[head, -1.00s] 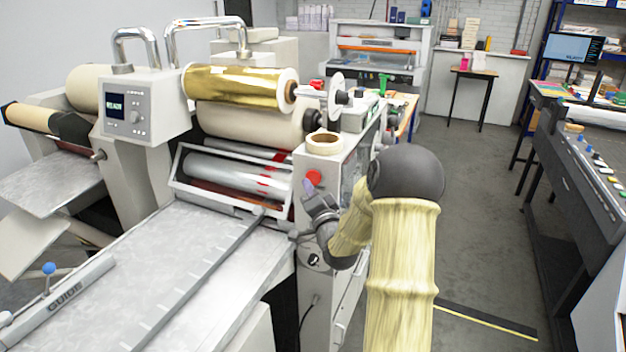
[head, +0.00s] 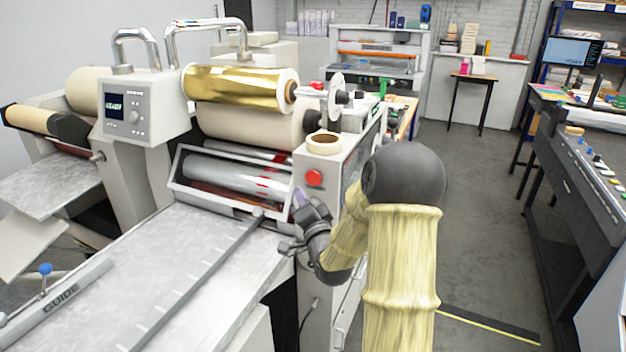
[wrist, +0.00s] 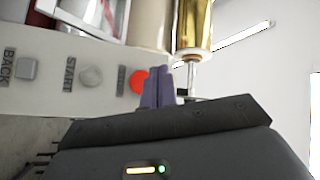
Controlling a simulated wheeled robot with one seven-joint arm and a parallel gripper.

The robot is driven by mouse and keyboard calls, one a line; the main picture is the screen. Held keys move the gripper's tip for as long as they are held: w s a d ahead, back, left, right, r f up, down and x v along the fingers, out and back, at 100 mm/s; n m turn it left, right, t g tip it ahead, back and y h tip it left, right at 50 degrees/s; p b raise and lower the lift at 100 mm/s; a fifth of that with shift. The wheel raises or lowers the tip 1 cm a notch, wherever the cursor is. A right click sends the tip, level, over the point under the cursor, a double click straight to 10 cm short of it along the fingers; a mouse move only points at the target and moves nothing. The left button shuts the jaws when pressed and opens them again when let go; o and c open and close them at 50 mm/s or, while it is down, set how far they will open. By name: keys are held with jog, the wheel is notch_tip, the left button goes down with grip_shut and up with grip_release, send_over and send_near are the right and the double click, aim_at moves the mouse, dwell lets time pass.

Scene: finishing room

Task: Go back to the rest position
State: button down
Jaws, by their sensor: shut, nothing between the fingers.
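My gripper (head: 300,198) is in front of the laminating machine's end panel, just below and left of the red button (head: 314,178). Its purple fingers are small in the head view and clear in the wrist view (wrist: 158,88), where they are together with nothing between them. The red button also shows in the wrist view (wrist: 139,80), partly behind the fingers. My gripper appears apart from the panel, but the gap is hard to judge.
The machine's metal feed table (head: 150,265) lies left of my arm, with a guide bar (head: 62,292) on it. A tape roll (head: 324,143) sits on the panel top. A gold foil roll (head: 235,84) is above. Open grey floor (head: 475,200) lies to the right.

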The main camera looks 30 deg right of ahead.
dwell(0.4)
jog(key=s+a+f+n+g+y, duration=0.2)
jog(key=s+a+f+n+g, duration=0.45)
jog(key=a+f+g, duration=0.3)
jog(key=s+a+f+n+g, duration=0.1)
jog(key=s+a+n+g, duration=0.2)
jog(key=s, duration=0.6)
jog(key=s+a+f+n+g, duration=0.2)
jog(key=s+a+n+g, duration=0.1)
jog(key=s, duration=0.6)
jog(key=shift+s+a+f+n+g+y, duration=0.25)
jog(key=shift+a+n+g+y, duration=0.25)
jog(key=shift+g, duration=0.65)
jog(key=shift+w+a, duration=0.1)
